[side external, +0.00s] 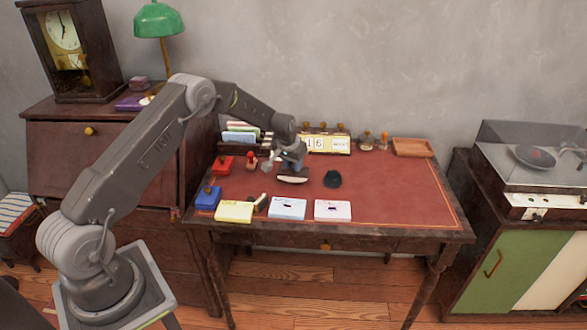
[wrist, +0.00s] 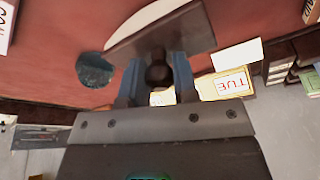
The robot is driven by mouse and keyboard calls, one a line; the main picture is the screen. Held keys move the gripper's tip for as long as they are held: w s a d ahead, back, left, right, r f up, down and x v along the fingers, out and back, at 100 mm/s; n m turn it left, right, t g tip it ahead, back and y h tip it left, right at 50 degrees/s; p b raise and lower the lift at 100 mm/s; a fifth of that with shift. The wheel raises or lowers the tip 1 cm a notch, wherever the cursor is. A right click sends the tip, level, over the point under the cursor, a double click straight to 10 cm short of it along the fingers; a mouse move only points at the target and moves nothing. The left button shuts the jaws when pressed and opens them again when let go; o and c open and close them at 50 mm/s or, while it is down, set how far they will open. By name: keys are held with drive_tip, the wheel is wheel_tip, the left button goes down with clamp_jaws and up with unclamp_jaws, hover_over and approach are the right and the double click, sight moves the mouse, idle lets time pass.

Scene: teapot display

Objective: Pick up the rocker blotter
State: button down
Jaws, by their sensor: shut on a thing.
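The rocker blotter (wrist: 160,32) has a dark top with a round knob and a pale curved underside. In the wrist view my gripper (wrist: 156,72) is shut on its knob, one finger on each side. In the side view the blotter (side external: 292,179) hangs from my gripper (side external: 290,163) over the red desk top, its pale curved side downward. Whether it touches the desk is hard to tell from these views.
A dark round object (side external: 332,179) is close to the blotter's right. Several pads and cards (side external: 287,208) line the desk's front edge. Red (side external: 222,165) and blue (side external: 208,197) stamp pads lie left. A calendar (side external: 325,143) stands behind, and a wooden tray (side external: 412,147) back right. The right desk top is clear.

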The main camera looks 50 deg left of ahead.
drive_tip(key=r, duration=0.3)
drive_tip(key=shift+s+a+r, duration=0.15)
drive_tip(key=shift+s+a, duration=0.2)
drive_tip(key=shift+a, duration=0.05)
drive_tip(key=s+a+r, duration=0.6)
drive_tip(key=s+a, duration=0.1)
drive_tip(key=s, duration=0.1)
drive_tip(key=shift+r, duration=0.1)
drive_tip(key=c, duration=1.4)
unclamp_jaws()
drive_tip(key=shift+w, duration=0.1)
drive_tip(key=c, duration=0.4)
drive_tip(key=shift+o, duration=0.2)
drive_tip(key=w+d+f+m+h, duration=0.1)
drive_tip(key=w+d+m, duration=0.2)
drive_tip(key=d, duration=0.6)
drive_tip(key=w+d+f+m+h, duration=0.1)
drive_tip(key=w+d+m, duration=0.15)
drive_tip(key=d, duration=0.65)
drive_tip(key=w+d+m+h, duration=0.15)
drive_tip(key=d+m, duration=0.25)
drive_tip(key=d, duration=0.5)
drive_tip(key=shift+n+y, duration=0.25)
drive_tip(key=shift+y, duration=0.2)
drive_tip(key=shift+w+a+f, duration=0.1)
drive_tip(key=shift+w+f, duration=0.05)
drive_tip(key=shift+f, duration=1.5)
drive_tip(key=shift+w+a+f, duration=0.1)
drive_tip(key=shift+w+f, duration=0.05)
drive_tip(key=shift+f, duration=1.45)
